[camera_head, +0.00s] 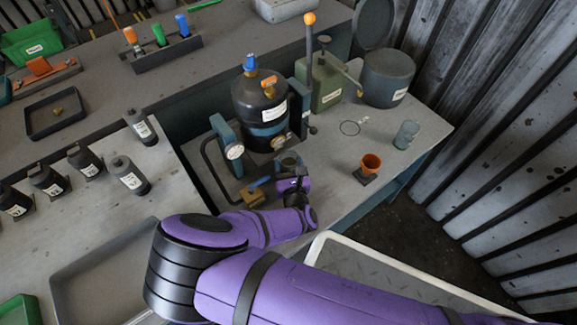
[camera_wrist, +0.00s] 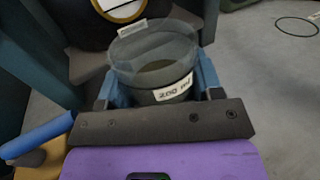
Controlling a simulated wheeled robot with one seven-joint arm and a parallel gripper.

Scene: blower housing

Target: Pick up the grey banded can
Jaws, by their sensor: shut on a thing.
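My gripper (camera_head: 290,170) is at the near side of the black tank on the bench. In the head view the grey can (camera_head: 287,158) shows small, partly hidden by my gripper. Whether its base touches the bench is hidden.
A black tank (camera_head: 258,105) in a blue frame with a gauge stands just behind the can. A brass valve with a blue lever (camera_wrist: 40,138) is close on the left.

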